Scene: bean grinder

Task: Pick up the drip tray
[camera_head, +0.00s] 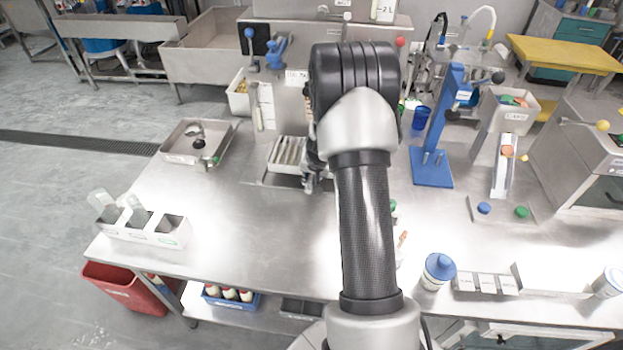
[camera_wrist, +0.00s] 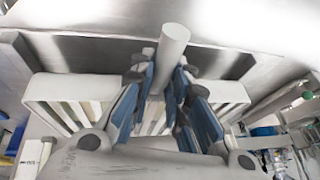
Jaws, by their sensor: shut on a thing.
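The drip tray (camera_head: 287,152) is a pale metal tray with a slatted top, on the steel table left of my arm in the head view. In the wrist view the slatted tray (camera_wrist: 60,88) spans the middle, and a round grey handle (camera_wrist: 173,42) sticks out from it. My gripper (camera_wrist: 172,82) has its blue-padded fingers on both sides of this handle and is shut on it. In the head view my gripper (camera_head: 312,178) is at the tray's right side, partly hidden by my arm. I cannot tell whether the tray is clear of its support.
A steel sink tray (camera_head: 228,133) with a tool lies to the left. A blue stand (camera_head: 432,178) rises to the right. A three-part white bin (camera_head: 172,229) stands at the left corner and a blue-capped bottle (camera_head: 437,272) at the front. The table left of my arm is mostly clear.

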